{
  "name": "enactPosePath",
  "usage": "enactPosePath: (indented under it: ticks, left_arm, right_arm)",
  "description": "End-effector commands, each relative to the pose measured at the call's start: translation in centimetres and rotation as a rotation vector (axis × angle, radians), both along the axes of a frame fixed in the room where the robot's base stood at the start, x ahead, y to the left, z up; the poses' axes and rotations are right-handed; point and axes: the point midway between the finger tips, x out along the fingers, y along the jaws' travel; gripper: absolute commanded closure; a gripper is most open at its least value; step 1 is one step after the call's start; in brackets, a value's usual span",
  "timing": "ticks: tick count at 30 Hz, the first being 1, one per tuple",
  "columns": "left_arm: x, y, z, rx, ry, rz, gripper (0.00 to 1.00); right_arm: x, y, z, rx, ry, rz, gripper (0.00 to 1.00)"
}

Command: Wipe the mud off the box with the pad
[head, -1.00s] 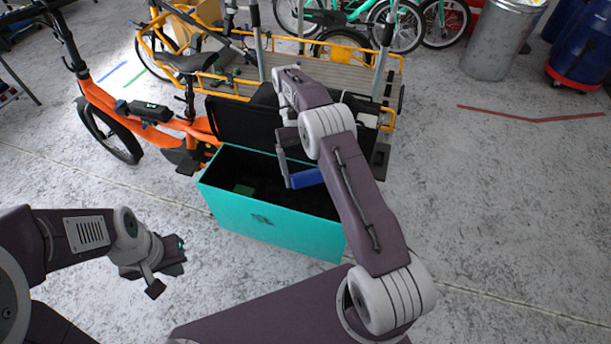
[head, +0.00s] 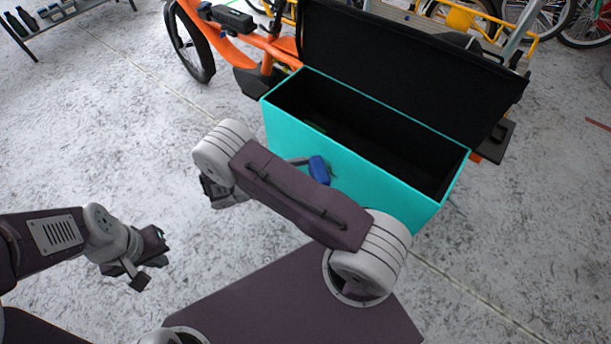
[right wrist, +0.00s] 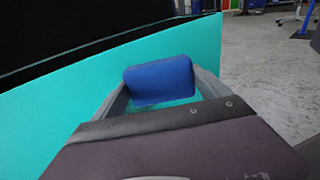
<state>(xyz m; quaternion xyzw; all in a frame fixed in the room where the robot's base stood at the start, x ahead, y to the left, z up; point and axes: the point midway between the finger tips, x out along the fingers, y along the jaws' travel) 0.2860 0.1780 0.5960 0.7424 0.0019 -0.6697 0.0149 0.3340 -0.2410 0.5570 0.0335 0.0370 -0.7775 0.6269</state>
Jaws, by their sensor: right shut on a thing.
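The turquoise box (head: 365,170) stands with its black lid raised and its dark inside showing. Its front face also fills much of the right wrist view (right wrist: 60,125). My right gripper (head: 304,163) is shut on the blue pad (head: 319,170) at the front face. In the right wrist view the pad (right wrist: 160,80) sits between both fingers, close against the turquoise face; contact is not certain. A small dark bit shows beside the pad in the head view; any other mud is hidden or too small to tell. My left gripper (head: 150,262) is open and empty over the floor.
An orange bike (head: 235,45) stands behind the box at the left. The raised black lid (head: 410,65) rises along the box's far side. A low rack (head: 55,18) is at the far left. The grey floor on the left and right is clear.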

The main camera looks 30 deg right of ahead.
Motion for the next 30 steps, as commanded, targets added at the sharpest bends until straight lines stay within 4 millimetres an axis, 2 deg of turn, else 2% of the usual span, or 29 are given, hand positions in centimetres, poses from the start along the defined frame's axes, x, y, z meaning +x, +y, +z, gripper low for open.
enactPosePath:
  ticks: [1, 3, 6, 9, 13, 17, 30]
  left_arm:
    - [0.0, 0.0, -4.1, 0.0, 0.0, 0.0, 1.0]
    - [0.0, 0.0, -6.3, 0.0, 0.0, 0.0, 1.0]
    - [0.0, 0.0, -8.4, 0.0, 0.0, 0.0, 1.0]
    - [0.0, 0.0, -9.4, 0.0, 0.0, 0.0, 1.0]
    - [0.0, 0.0, -9.6, 0.0, -0.001, 0.0, 1.0]
    - [0.0, 0.0, -9.4, 0.0, -0.001, 0.0, 1.0]
    - [0.0, 0.0, -9.8, 0.0, 0.0, 0.0, 1.0]
  right_arm:
    - [0.8, 0.3, -4.1, -0.021, 0.008, 0.109, 0.47]
    - [2.2, 1.0, -6.4, -0.046, 0.008, 0.26, 0.47]
    - [4.0, 2.4, -8.7, -0.075, 0.002, 0.437, 0.47]
    - [5.1, 3.6, -9.9, -0.091, -0.005, 0.55, 0.47]
    - [5.7, 4.3, -10.2, -0.097, -0.013, 0.607, 0.47]
    - [5.8, 4.2, -10.1, -0.099, -0.013, 0.609, 0.47]
    - [7.5, -0.3, -10.1, -0.099, -0.013, 0.603, 0.47]
